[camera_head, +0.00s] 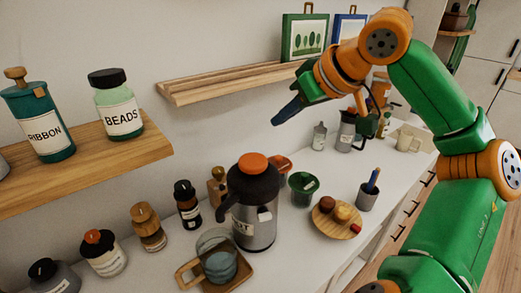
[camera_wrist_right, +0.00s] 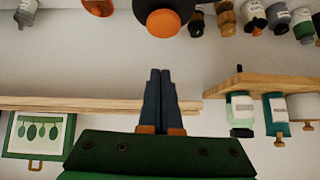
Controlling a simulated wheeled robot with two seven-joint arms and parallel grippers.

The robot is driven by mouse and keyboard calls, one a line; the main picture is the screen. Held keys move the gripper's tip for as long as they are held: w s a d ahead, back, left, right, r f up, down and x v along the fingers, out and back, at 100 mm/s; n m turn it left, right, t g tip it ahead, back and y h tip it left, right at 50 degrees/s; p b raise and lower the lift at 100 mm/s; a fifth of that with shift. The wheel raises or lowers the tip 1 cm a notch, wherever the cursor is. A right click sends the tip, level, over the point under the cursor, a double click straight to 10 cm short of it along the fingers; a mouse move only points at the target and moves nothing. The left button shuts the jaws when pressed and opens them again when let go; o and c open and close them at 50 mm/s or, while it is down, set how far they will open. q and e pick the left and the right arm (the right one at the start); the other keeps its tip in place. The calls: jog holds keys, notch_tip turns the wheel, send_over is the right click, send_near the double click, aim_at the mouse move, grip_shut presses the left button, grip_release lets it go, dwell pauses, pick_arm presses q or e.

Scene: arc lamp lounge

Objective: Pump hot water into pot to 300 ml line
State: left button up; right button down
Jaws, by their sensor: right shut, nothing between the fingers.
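A steel pump flask (camera_head: 256,225) with a black top and an orange pump button (camera_head: 253,163) stands upright on the white counter. The button also shows at the top of the right wrist view (camera_wrist_right: 165,22). A green pot-like vessel (camera_head: 302,186) stands just right of the flask; I cannot make out a level line or water in it. My right gripper (camera_head: 275,122) is shut and empty, in the air above and behind the flask, apart from it. Its dark blue fingers (camera_wrist_right: 160,72) lie together in the right wrist view. My left gripper is not in view.
A wooden tray (camera_head: 187,280) with glass cups sits in front of the flask. Several jars line the wall at left. A round wooden board (camera_head: 337,221) and a grey cup (camera_head: 367,197) stand at right. Wooden shelves (camera_head: 230,82) jut from the wall near my right gripper.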

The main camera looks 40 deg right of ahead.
jog(key=p, duration=0.3)
send_over(257, 161)
jog(key=f, duration=0.7)
jog(key=shift+s+d+f, duration=0.15)
jog(key=shift+d, duration=0.05)
notch_tip(257, 161, down, 3)
jog(key=b, duration=0.3)
jog(key=shift+a+f, duration=0.15)
jog(key=shift+f, duration=0.05)
jog(key=shift+s+f, duration=0.1)
jog(key=shift+f, duration=0.25)
jog(key=shift+b, duration=0.3)
notch_tip(257, 161, down, 2)
jog(key=shift+b, duration=0.75)
jog(key=shift+s, duration=0.1)
